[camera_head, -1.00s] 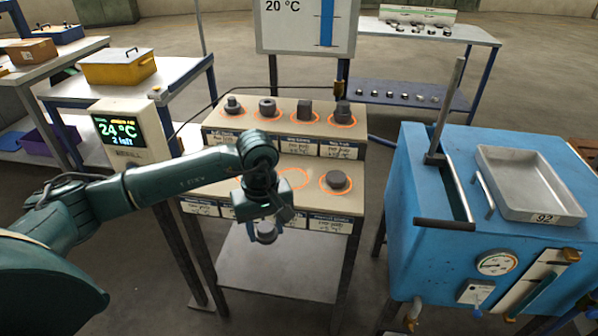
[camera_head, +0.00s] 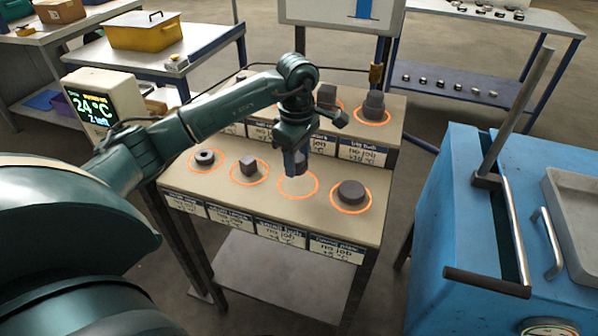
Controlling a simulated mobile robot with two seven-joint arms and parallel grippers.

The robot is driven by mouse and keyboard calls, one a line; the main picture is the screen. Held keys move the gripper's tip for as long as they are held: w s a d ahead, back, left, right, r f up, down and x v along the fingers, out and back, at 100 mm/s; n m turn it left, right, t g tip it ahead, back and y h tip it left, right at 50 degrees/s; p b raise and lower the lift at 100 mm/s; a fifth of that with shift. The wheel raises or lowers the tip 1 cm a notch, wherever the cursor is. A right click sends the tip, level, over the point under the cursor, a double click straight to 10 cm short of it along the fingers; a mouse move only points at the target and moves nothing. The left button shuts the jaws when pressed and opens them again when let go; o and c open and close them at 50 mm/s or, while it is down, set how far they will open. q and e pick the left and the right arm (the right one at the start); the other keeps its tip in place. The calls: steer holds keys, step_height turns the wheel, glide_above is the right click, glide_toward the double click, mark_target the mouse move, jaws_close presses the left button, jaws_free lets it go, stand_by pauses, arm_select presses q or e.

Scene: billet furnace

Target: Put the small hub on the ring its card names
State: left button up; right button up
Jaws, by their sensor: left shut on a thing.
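My left gripper (camera_head: 296,166) is shut on a dark grey round part, the small hub (camera_head: 302,164), which is partly hidden by a finger. It holds the hub over the front row of the stepped stand, just behind the middle of an empty orange ring (camera_head: 298,198). I cannot tell whether the hub touches the stand's surface. The card (camera_head: 281,234) below that ring is too blurred to read in full; "no job" shows on it. My right gripper is not in view.
On the front row, a black ring-shaped part (camera_head: 204,157) and a small block (camera_head: 249,166) stand left of the empty ring, a wide disc (camera_head: 351,192) to the right. The back row holds more parts, including a stepped block (camera_head: 374,105). A blue machine (camera_head: 445,210) stands at right.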

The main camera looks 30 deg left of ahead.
mark_target(298, 184)
arm_select(q)
steer(key=shift+w+f, duration=0.1)
steer(key=shift+f, duration=2.05)
steer(key=shift+f, duration=0.2)
steer(key=o, duration=1.3)
